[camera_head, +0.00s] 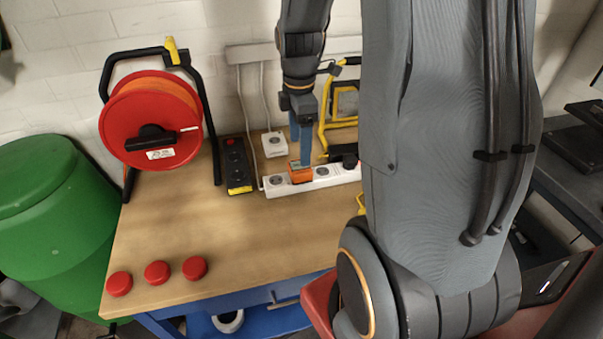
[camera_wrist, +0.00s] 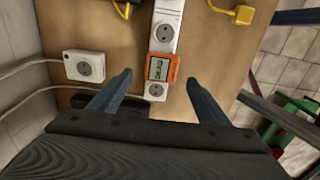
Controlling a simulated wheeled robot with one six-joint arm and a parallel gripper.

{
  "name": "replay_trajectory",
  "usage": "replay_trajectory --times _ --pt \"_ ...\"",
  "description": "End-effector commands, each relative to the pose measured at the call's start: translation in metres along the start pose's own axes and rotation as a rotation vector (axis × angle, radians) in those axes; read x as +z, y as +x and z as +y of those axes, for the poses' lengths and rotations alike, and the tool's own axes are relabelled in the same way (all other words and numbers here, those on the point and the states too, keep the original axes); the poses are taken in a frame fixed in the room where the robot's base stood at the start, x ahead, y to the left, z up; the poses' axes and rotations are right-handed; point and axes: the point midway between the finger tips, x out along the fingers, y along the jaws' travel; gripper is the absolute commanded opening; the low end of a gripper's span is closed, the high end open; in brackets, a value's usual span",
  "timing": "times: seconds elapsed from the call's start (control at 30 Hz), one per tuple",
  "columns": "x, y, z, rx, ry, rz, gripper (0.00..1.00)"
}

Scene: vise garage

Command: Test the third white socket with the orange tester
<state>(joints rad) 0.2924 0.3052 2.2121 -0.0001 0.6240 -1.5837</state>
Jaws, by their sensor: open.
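The white socket strip (camera_head: 310,181) lies on the wooden bench; it runs up the middle of the wrist view (camera_wrist: 166,21). The orange tester (camera_head: 300,175) sits on the strip, covering the place just right of its left-end socket in the head view. In the wrist view the tester (camera_wrist: 161,68) shows its small display, with an uncovered socket below it and others above. Whether its prongs are fully in is hidden. My gripper (camera_head: 300,147) is open above the tester. Its fingers (camera_wrist: 158,80) stand apart to either side of the tester, seemingly not touching it.
A black strip (camera_head: 237,165) with a red switch and a white single socket box (camera_head: 275,144) are left of the strip. A red cable reel (camera_head: 152,118) and yellow-framed lamp (camera_head: 343,100) stand behind. Red caps (camera_head: 157,272) lie on the clear bench front.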

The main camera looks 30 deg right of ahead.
Motion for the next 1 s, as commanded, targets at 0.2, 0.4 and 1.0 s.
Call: replay_trajectory --times 0.2,0.4,1.0 --pt "0.000 0.027 0.001 -0.001 0.001 0.000 0.70" --pt "0.000 0.051 0.000 -0.003 0.001 0.000 0.70" --pt "0.000 0.077 0.000 -0.001 0.001 0.000 0.70"
